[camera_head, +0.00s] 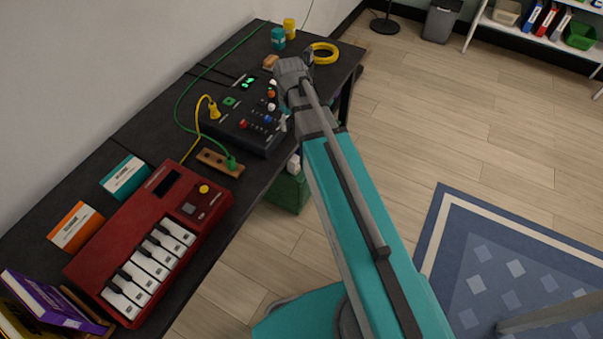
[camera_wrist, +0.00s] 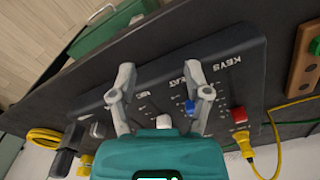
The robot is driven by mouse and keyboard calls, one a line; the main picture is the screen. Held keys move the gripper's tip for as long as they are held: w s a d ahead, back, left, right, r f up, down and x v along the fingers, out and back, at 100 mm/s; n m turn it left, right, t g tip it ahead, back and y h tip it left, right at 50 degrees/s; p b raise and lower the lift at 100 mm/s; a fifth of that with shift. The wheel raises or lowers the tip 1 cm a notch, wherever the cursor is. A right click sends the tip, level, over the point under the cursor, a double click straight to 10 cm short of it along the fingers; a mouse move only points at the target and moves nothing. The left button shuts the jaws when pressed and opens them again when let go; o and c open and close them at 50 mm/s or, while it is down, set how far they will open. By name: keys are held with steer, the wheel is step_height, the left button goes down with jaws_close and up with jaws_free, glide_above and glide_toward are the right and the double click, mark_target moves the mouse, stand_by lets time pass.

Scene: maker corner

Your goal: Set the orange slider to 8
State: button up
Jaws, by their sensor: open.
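The black control box (camera_head: 243,132) stands on the dark bench in the head view, with several coloured caps on its top. An orange cap (camera_head: 271,94), which looks like the orange slider, sits between two white caps near my arm. In the wrist view, my open gripper (camera_wrist: 159,82) is over the box (camera_wrist: 240,50), its two fingers apart with nothing held between them. A white cap (camera_wrist: 164,121) and a blue cap (camera_wrist: 190,107) show near the fingers. I cannot make out the orange slider in the wrist view; my teal gripper body covers part of the box.
A red keyboard (camera_head: 118,246) lies on the near bench. A yellow cable (camera_head: 202,101) and a green cable (camera_head: 178,112) run beside the box. A wooden socket strip (camera_head: 220,163) lies in front. A yellow ring (camera_head: 334,51) lies at the far end.

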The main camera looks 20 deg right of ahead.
steer(key=s+f+m+b, duration=0.3)
steer(key=s+f+b, duration=0.6)
steer(key=s, duration=0.2)
steer(key=shift+f+m, duration=0.3)
steer(key=shift+m, duration=0.1)
steer(key=shift+s+r, duration=0.1)
step_height(320, 180, up, 18)
steer(key=p, duration=1.8)
stand_by(0.7)
